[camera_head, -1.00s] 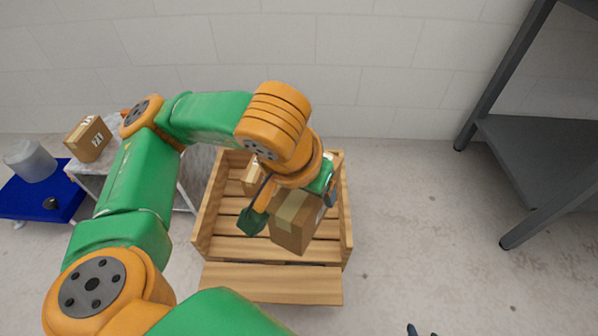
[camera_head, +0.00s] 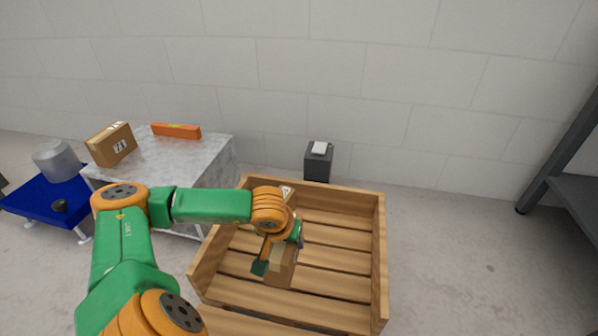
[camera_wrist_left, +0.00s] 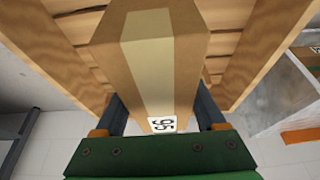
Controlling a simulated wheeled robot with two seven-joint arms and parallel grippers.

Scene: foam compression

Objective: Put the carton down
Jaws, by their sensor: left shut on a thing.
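A brown carton (camera_head: 283,272) with a paler tape strip is between the fingers of my left gripper (camera_head: 279,256), over the left part of a wooden slatted crate (camera_head: 381,262). In the left wrist view the carton (camera_wrist_left: 192,62) fills the space between both fingers, with a "56" label near the palm. The crate's slats (camera_wrist_left: 75,25) lie beyond it. I cannot tell whether the carton touches the crate floor. Another carton (camera_head: 286,191), mostly hidden by my arm, shows at the crate's back left. My right gripper is not in view.
A stone-topped table (camera_head: 195,155) at left holds a carton (camera_head: 111,145) marked "71" and an orange bar (camera_head: 176,131). A blue platform (camera_head: 30,198) is left of it. A dark box (camera_head: 318,162) stands behind the crate. The crate's right half is clear.

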